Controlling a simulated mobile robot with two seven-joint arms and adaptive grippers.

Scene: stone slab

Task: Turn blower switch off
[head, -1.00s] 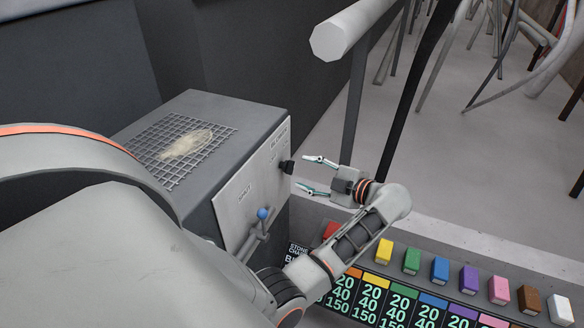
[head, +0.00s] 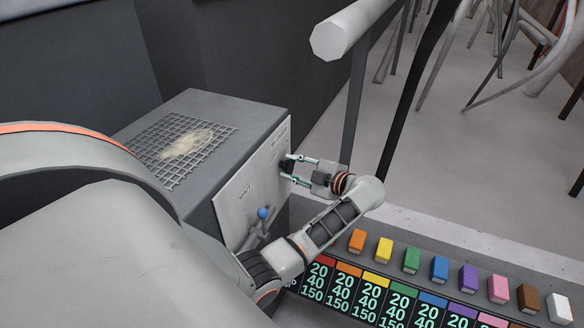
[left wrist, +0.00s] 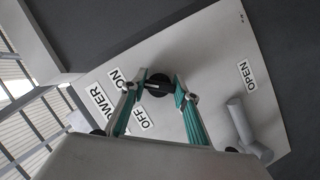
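The blower switch is a black knob (head: 287,166) on the light grey panel (head: 252,190) of a dark box. In the left wrist view the black knob (left wrist: 158,86) sits beside the ON and OFF labels, with POWER next to them. My left gripper (head: 287,168) is at the panel, with one finger on each side of the knob. The left wrist view shows its fingertips (left wrist: 160,79) apart, straddling the knob. I cannot tell whether they touch it. The fingers partly hide the knob in the head view. My right gripper is out of view.
A blue-tipped lever (head: 263,213) stands below on the same panel, near the SHUT label. A mesh grille (head: 185,150) tops the box. Several coloured blocks (head: 440,268) line a ledge to the right. A thick pale bar (head: 350,30) crosses above on a post.

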